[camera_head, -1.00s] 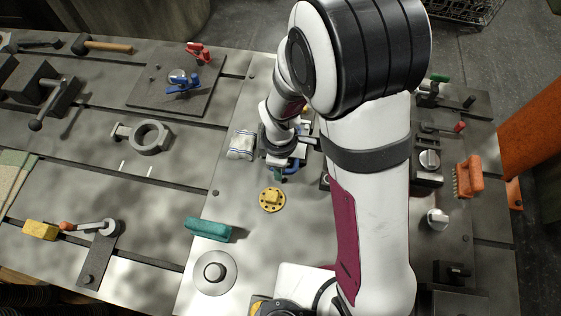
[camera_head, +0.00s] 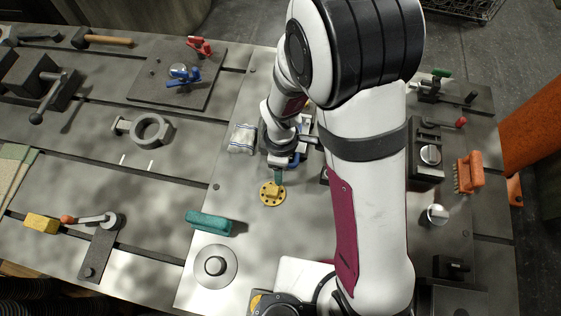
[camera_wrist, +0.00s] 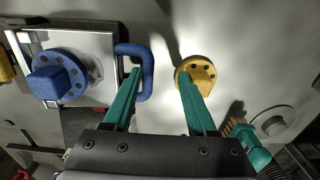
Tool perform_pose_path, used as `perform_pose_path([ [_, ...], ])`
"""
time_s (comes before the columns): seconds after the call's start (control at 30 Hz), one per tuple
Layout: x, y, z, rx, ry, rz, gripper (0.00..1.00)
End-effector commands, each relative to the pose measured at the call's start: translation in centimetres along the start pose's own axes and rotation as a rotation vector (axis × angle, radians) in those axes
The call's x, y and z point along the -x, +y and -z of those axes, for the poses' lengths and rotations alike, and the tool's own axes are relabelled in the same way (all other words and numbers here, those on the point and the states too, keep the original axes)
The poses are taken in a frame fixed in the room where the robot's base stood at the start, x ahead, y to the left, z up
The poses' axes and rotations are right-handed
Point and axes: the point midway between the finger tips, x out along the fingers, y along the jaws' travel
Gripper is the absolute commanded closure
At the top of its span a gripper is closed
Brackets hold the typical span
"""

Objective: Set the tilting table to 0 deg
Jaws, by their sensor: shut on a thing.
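In the wrist view a bright square plate (camera_wrist: 103,42) with a blue U-shaped handle (camera_wrist: 148,72) on its edge looks like the tilting table. A blue flanged casting (camera_wrist: 52,77) lies on or over the plate. My gripper (camera_wrist: 158,80) has two teal fingers. The left finger reaches inside the handle's loop, and the right finger is on the handle's outer side. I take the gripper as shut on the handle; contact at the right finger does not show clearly. In the head view my arm hides most of the table, and the handle (camera_head: 294,160) shows beside my gripper. No angle scale is readable.
A yellow flanged casting (camera_head: 272,193) lies close to my gripper. A white-and-blue cloth or pouch (camera_head: 243,138) lies left of it. An orange brush (camera_head: 469,173) stands right of my arm.

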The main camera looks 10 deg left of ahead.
Motion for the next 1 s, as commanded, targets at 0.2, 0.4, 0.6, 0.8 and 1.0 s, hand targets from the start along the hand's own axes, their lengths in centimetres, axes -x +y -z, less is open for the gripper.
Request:
perform_pose_path([
  [0.2, 0.1, 0.0, 0.0, -0.001, 0.001, -0.001, 0.52],
  [0.4, 0.1, 0.1, 0.0, 0.0, 0.002, -0.003, 0.52],
  [0.6, 0.1, 0.2, 0.1, 0.0, 0.002, -0.005, 0.52],
  [0.8, 0.3, 0.2, 0.1, 0.0, 0.003, -0.006, 0.52],
  [1.0, 3.5, 0.3, 0.1, 0.0, 0.006, -0.011, 0.52],
])
